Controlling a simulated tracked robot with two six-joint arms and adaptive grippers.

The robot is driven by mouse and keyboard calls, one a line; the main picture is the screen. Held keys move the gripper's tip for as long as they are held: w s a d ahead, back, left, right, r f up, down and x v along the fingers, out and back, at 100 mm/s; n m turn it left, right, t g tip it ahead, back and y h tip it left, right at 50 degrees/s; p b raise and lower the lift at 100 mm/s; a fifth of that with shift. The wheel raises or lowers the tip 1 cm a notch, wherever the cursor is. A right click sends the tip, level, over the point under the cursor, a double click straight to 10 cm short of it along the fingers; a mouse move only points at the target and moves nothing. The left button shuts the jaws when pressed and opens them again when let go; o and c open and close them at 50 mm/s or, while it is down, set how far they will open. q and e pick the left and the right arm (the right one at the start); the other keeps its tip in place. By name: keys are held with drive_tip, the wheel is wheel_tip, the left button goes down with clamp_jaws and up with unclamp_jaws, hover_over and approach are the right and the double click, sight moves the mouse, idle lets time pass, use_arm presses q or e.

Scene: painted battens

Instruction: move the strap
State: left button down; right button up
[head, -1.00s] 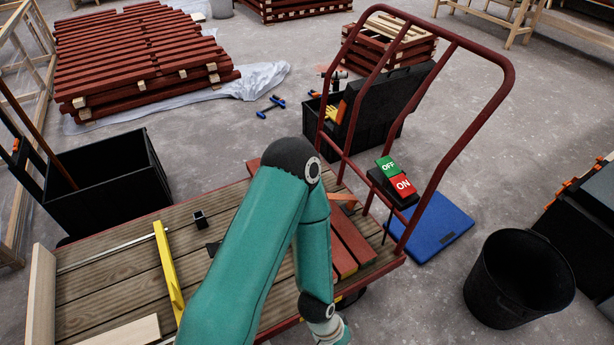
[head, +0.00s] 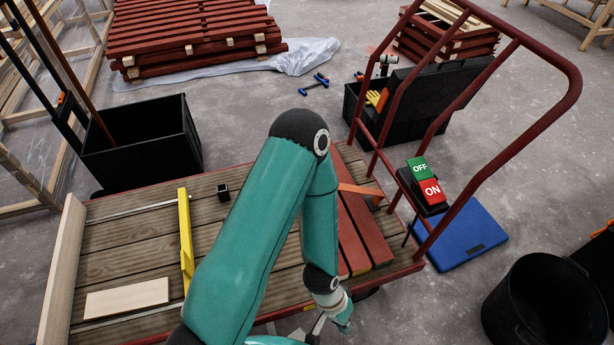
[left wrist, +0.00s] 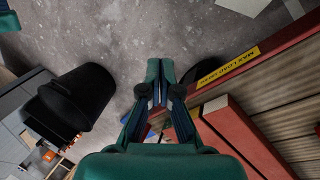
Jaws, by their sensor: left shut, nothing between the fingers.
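An orange-brown band (head: 361,190), which may be the strap, shows beside my arm at the right end of the cart's deck, by the red battens (head: 362,228). My arm hides part of that area, so I cannot tell its full shape. I cannot make it out in the left wrist view. My left gripper (left wrist: 160,76) is shut and empty, its fingertips together over the grey floor just outside the cart's edge. In the head view it hangs at the bottom edge, partly cut off.
The flat cart (head: 235,183) has a tall red handle (head: 541,131) at its right end. A yellow bar (head: 185,235) and a pale board (head: 127,298) lie on its deck. A black bucket (head: 545,305) and blue mat (head: 470,235) are on the floor to the right.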

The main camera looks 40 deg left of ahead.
use_arm(q)
drive_tip(key=w+a+f+n+t+h+b, duration=0.1)
drive_tip(key=w+a+n+b, duration=0.35)
drive_tip(key=a+n, duration=0.5)
drive_tip(key=w+a+f+n+t+h+b, duration=0.1)
drive_tip(key=w+a+n+b, duration=0.35)
drive_tip(key=a+n, duration=0.5)
drive_tip(key=w+a+r+n+t+b, duration=0.3)
drive_tip(key=a+r+n+t, duration=0.2)
drive_tip(key=a+r, duration=0.35)
drive_tip(key=w+a+r+n+t+b, duration=0.3)
drive_tip(key=a+r+n+t, duration=0.15)
drive_tip(key=a+r, duration=0.4)
drive_tip(key=w+f+b, duration=0.1)
drive_tip(key=w, duration=0.1)
drive_tip(key=w+d+f+b, duration=0.1)
drive_tip(key=w+f, duration=0.2)
drive_tip(key=w, duration=0.1)
drive_tip(key=shift+d+f+b, duration=0.3)
drive_tip(key=shift+f+b, duration=0.05)
drive_tip(key=shift+b, duration=0.05)
drive_tip(key=shift+w+d+f, duration=0.1)
drive_tip(key=shift+w+d, duration=0.15)
drive_tip(key=shift+w, duration=0.1)
